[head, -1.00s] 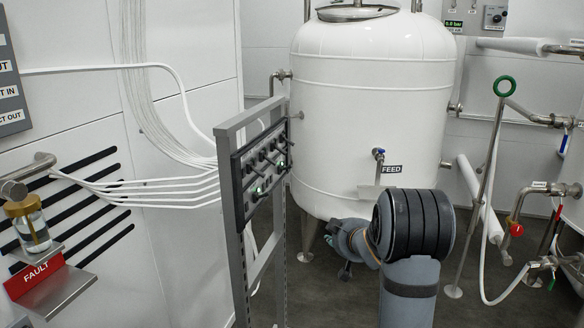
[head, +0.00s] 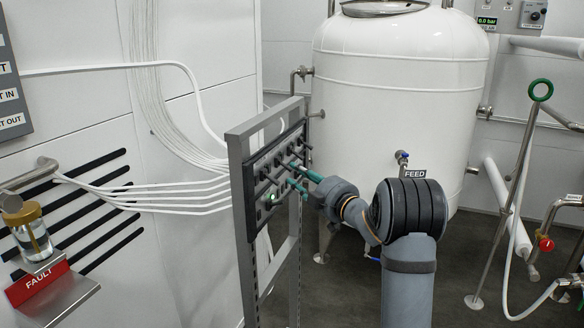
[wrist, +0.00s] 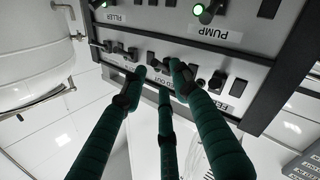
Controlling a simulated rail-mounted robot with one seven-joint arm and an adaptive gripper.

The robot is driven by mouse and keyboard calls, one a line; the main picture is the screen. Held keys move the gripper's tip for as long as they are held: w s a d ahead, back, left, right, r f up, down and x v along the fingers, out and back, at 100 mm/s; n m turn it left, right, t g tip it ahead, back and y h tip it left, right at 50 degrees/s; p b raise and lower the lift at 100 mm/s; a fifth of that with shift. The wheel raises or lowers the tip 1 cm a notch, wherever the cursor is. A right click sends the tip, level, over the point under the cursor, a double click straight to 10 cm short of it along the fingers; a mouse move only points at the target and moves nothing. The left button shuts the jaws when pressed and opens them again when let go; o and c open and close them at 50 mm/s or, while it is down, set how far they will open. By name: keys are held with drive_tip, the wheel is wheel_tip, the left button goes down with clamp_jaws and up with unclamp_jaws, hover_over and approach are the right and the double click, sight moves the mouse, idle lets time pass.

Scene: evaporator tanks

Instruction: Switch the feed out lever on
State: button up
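The control panel (head: 249,190) stands on a grey metal frame, with rows of black levers. In the wrist view the panel (wrist: 240,62) fills the upper part, tilted. A label reading partly "...D OUT" (wrist: 155,86) lies between my green fingers, which cover part of it. A small black lever (wrist: 151,59) shows just beyond the fingertips; its exact position is unclear. My gripper (wrist: 158,74) has its fingers apart, with the tips close to the panel around this lever. Contact cannot be told. My gripper (head: 294,176) also shows at the panel in the head view.
Green lamps (wrist: 204,12) glow on the panel near the PUMP label (wrist: 219,35). Neighbouring black switches (wrist: 217,82) sit close beside my fingers. White hoses (head: 150,207) run to the panel's left.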

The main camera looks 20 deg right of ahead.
sight(289, 170)
drive_tip(key=shift+w+a+p, duration=0.2)
drive_tip(key=shift+w+p, duration=0.25)
drive_tip(key=shift+w, duration=1.6)
drive_tip(key=shift+c, duration=0.3)
clamp_jaws()
drive_tip(key=shift+f, duration=0.1)
